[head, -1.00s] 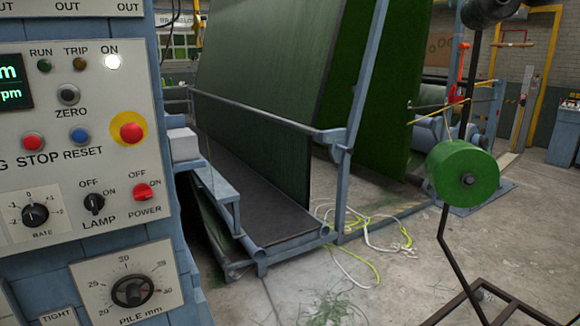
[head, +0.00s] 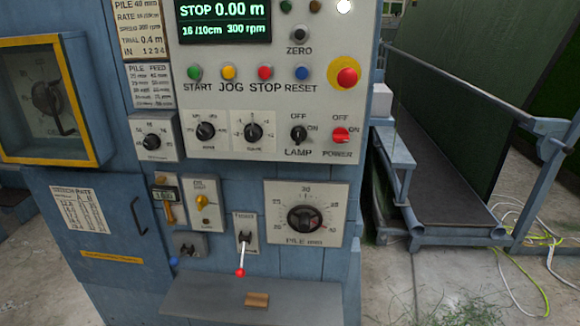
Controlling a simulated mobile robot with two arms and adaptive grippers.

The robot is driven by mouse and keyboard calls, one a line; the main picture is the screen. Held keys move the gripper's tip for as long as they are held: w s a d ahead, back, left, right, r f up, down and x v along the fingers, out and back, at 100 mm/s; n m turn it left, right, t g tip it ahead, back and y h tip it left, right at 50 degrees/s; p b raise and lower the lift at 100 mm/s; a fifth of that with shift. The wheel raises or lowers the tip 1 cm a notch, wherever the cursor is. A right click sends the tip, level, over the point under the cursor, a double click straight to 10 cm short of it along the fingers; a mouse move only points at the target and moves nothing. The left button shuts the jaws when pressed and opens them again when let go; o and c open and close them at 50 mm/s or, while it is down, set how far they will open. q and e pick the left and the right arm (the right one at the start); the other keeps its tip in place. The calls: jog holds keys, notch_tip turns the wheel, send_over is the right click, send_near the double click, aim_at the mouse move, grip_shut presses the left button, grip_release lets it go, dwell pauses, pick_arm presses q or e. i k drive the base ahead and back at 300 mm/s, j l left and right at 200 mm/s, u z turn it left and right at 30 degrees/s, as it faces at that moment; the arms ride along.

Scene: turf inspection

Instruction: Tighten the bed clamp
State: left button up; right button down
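A small light plate (head: 247,222) with a short lever is on the lower front of the blue machine, left of the pile dial (head: 305,217). Its lever ends in a red knob (head: 240,272) and hangs downward. The plate's lettering is hard to read now; the earlier head view shows TIGHT on a plate at this place. A second small plate (head: 190,245) to its left has a lever with a blue knob (head: 174,262). I cannot tell for certain which lever is the bed clamp. Neither of my grippers is in view.
A grey shelf (head: 200,300) juts out below the levers, with a small brown block (head: 257,299) on it. The control panel (head: 265,80) is above.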

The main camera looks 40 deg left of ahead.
aim_at(240, 273)
jog(key=u, duration=1.55)
jog(key=k+j, duration=0.05)
